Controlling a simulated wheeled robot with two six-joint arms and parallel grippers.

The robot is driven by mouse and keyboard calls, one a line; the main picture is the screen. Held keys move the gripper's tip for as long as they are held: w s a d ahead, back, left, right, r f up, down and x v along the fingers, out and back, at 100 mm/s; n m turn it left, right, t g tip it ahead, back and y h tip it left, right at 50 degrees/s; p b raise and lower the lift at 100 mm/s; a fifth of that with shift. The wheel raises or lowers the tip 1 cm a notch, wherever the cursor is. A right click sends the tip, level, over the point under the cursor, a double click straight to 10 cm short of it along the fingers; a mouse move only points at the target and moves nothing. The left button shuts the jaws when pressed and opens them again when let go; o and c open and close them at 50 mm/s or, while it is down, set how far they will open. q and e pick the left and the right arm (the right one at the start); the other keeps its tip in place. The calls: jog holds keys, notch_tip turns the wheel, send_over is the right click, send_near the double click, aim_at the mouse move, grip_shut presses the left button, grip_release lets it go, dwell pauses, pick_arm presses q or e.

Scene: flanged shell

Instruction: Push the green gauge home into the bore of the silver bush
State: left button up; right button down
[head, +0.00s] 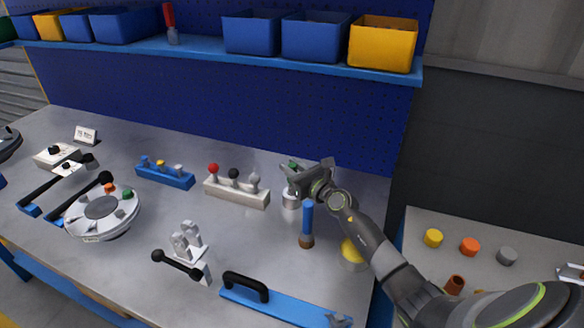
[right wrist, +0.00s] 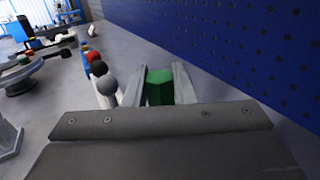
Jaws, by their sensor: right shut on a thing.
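The green gauge (right wrist: 159,87) sits between the two fingers of my right gripper (right wrist: 158,84) in the right wrist view. In the head view only a small green part of the gauge (head: 292,164) shows beside the fingers. My right gripper (head: 292,175) is shut on it. The silver bush (head: 290,201) shows just below the fingers as a short light cylinder. The gripper covers its top, so I cannot tell whether the gauge is in the bore or above it. My left gripper is not in view.
A white block with red, black and grey knobs (head: 236,191) stands close left of the gripper. A blue-handled upright tool (head: 307,222) and a yellow round piece (head: 352,249) stand in front. The blue pegboard wall (head: 250,110) rises close behind.

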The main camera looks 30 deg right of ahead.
jog(key=shift+f+b, duration=1.15)
jog(key=shift+f, duration=0.15)
jog(key=c, duration=1.1)
grip_release()
notch_tip(320, 180, up, 10)
jog(key=p, duration=0.7)
